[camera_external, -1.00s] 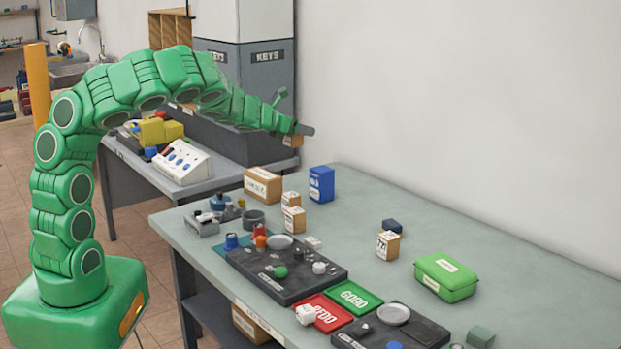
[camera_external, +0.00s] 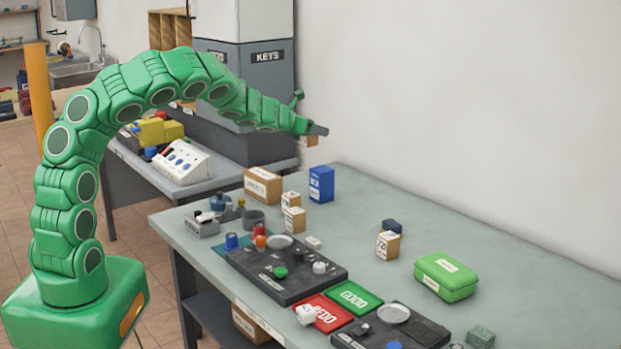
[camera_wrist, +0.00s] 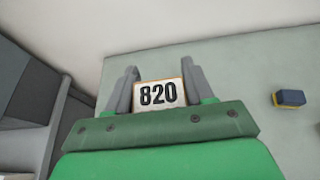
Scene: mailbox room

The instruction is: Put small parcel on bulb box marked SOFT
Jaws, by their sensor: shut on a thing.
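My gripper (camera_external: 318,131) is raised in the air beyond the far left end of the table and is shut on a small cardboard parcel (camera_external: 308,141). In the wrist view, the parcel (camera_wrist: 158,94) reads "820" and sits between the two grey fingers. Small cartons with white labels stand on the table: two near the far left end, a rear one (camera_external: 291,199) and a front one (camera_external: 294,221), and another (camera_external: 388,244) farther right. Their print is too small to read, so I cannot tell which is marked SOFT.
A larger cardboard box (camera_external: 263,186) and a blue box (camera_external: 321,184) stand at the table's far end. A dark blue block (camera_external: 391,226) is by the right carton. A green case (camera_external: 446,276), red tray (camera_external: 320,313) and green GOOD tray (camera_external: 354,296) lie nearer. The table's middle is fairly clear.

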